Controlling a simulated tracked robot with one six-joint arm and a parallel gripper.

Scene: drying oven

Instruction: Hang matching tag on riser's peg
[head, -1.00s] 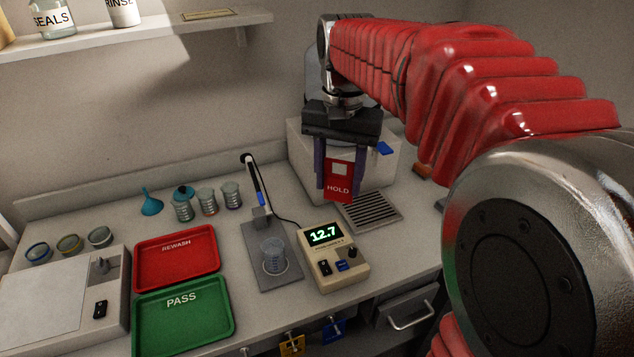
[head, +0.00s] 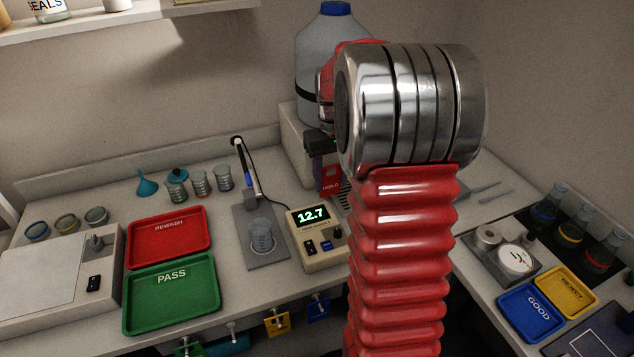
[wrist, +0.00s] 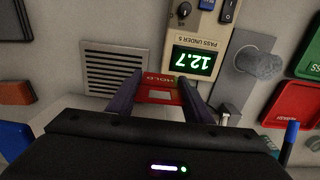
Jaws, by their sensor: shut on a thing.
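My gripper (wrist: 160,95) is shut on a red tag (wrist: 158,81) lettered HOLD. The tag also shows in the head view (head: 331,186), mostly hidden by my arm. It hangs in front of the pale box-shaped riser (head: 296,142), which carries a large blue-capped bottle (head: 322,50). My arm covers most of the riser's front, and I cannot see its peg. The meter (head: 316,238) reads 12.7, and its label in the wrist view (wrist: 197,45) says PASS UNDER 5.
A probe stand with a beaker (head: 262,236) is left of the meter. Red REWASH (head: 168,237) and green PASS (head: 171,294) trays lie further left. Yellow (head: 277,322) and blue (head: 318,306) tags hang on the bench front. A vented grille (wrist: 112,68) lies below the tag.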

